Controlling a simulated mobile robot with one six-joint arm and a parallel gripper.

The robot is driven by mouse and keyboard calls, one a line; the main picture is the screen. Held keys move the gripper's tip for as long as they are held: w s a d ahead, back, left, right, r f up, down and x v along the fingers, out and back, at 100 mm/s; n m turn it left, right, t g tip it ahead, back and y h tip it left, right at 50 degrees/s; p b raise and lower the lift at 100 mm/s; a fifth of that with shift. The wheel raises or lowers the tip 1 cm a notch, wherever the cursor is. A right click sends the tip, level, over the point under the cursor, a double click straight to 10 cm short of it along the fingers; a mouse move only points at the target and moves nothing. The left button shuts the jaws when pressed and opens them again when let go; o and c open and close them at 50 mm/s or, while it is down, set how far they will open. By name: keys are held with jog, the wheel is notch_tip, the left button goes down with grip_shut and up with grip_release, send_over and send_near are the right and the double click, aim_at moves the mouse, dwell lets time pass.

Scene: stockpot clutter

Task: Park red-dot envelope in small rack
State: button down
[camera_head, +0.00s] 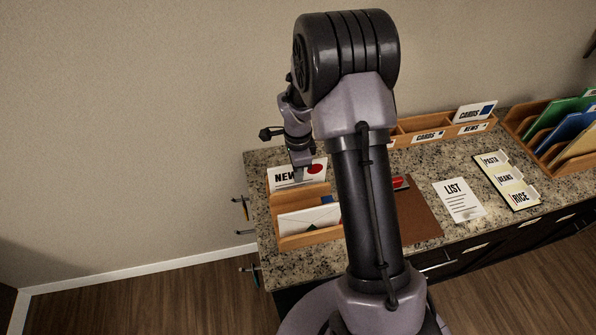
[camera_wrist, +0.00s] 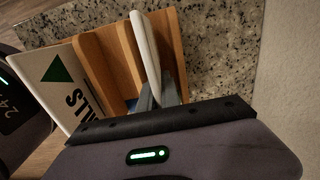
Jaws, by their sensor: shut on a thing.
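The red-dot envelope (camera_head: 284,180) is white with "NEW" lettering, partly covered by my gripper. My gripper (camera_head: 302,174) is shut on its top edge. The wrist view shows the envelope (camera_wrist: 144,45) edge-on between my gripper's fingers (camera_wrist: 158,97). It stands roughly upright, lined up with the rear slot of the small wooden rack (camera_head: 292,240), between two dividers. I cannot tell whether its lower edge rests on the rack floor. A white envelope with a green triangle (camera_wrist: 58,70) leans in the rack's front slot. A small blue patch shows behind it.
A brown mat (camera_head: 418,222) with a red item (camera_head: 400,183) lies right of the rack, partly behind my arm. A list sheet (camera_head: 459,200) and a word board (camera_head: 507,181) lie further right. A long wooden rack (camera_head: 405,131) and a folder rack (camera_head: 520,121) stand behind.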

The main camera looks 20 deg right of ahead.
jog(key=c, duration=1.5)
grip_release()
jog(key=shift+r, duration=0.2)
notch_tip(320, 180, up, 7)
jog(key=p, duration=0.4)
jog(key=shift+f, duration=0.15)
